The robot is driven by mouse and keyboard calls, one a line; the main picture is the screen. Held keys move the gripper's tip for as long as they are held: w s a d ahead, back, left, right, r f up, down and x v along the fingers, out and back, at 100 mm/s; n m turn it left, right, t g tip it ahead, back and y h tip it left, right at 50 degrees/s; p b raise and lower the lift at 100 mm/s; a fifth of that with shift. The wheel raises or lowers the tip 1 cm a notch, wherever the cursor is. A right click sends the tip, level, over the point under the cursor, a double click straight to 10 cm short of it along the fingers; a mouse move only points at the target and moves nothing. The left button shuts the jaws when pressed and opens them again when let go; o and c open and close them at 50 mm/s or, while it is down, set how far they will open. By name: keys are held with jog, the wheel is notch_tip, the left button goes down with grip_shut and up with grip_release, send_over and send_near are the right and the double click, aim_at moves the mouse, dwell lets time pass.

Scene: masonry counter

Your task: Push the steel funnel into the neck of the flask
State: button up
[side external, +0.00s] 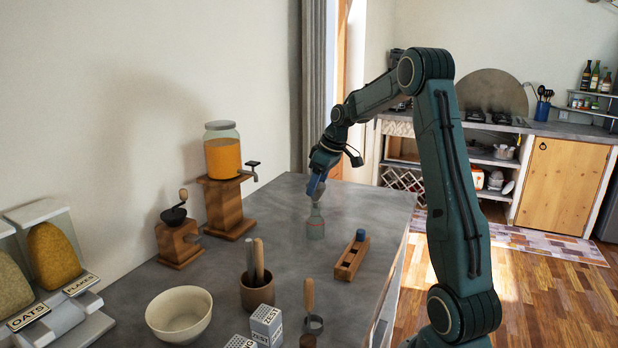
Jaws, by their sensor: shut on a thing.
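The glass flask (315,228) stands upright on the grey counter, a clear vessel with a reddish line round it. My gripper (316,190) points down directly above the flask's neck. It is shut on a small greyish thing, the steel funnel (316,196), mostly hidden by the fingers. The funnel is at or just over the flask's mouth. From this far, I cannot tell whether its stem is inside the neck or how deep.
A wooden block with a blue knob (361,236) lies right of the flask. A wooden pot with tools (257,292), a cream bowl (180,314) and a ring-ended tool (310,298) are nearer. Grinder (177,240) and jar dispenser (224,160) stand left. Counter around the flask is clear.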

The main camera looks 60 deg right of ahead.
jog(key=shift+f, duration=0.55)
jog(key=o, duration=1.3)
jog(key=shift+c, duration=0.2)
jog(key=v, duration=1.4)
jog(key=shift+f, duration=0.1)
